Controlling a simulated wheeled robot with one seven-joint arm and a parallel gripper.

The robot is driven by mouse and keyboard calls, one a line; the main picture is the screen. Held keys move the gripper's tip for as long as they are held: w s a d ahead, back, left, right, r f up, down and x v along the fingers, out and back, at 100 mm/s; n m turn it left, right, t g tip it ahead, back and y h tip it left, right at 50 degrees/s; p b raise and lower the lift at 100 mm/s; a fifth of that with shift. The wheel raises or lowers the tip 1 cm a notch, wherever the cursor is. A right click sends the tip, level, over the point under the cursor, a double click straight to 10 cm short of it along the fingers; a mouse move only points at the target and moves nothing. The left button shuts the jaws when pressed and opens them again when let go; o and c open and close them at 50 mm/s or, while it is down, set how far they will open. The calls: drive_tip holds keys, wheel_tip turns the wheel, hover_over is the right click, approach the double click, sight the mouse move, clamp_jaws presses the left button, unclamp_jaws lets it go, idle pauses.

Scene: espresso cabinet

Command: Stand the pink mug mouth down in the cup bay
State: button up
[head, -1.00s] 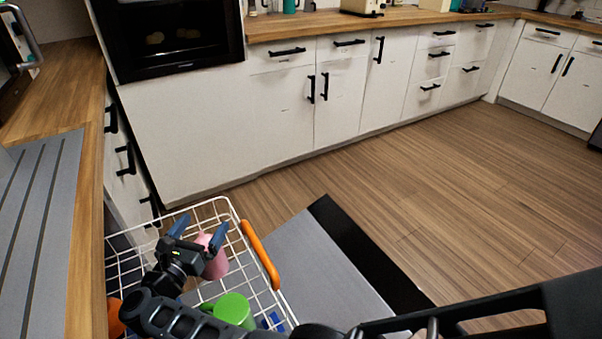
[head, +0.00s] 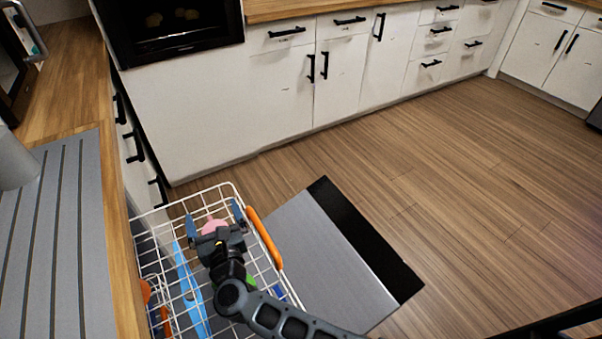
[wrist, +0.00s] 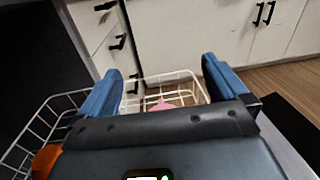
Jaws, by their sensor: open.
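The pink mug (head: 214,226) is in the white wire rack (head: 222,187), near its far end. My gripper (head: 213,214) is open over the rack. Its two blue fingers are spread on either side of the mug in the head view, and no hold on it shows. My gripper hides much of the mug, so its pose is unclear. In the wrist view only a small pink part of the mug (wrist: 163,106) shows beyond the gripper body, between the fingers (wrist: 160,72). I cannot pick out the cup bay in these views.
An orange handle (head: 265,238) is on the rack's right side. A green item (head: 251,282), a long blue item (head: 190,290) and an orange item (head: 146,290) are in the rack. A grey panel (head: 325,255) lies right of it. A wooden counter (head: 75,95) runs along the left.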

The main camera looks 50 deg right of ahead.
drive_tip(key=s+r+n+t+y+p, duration=0.1)
drive_tip(key=s+r+n+y+p, duration=0.3)
drive_tip(key=s+r+y, duration=0.1)
drive_tip(key=shift+s+d+r+n+t+y, duration=0.35)
drive_tip(key=shift+s+y, duration=0.4)
drive_tip(key=shift+y, duration=0.45)
drive_tip(key=shift+s+f, duration=0.1)
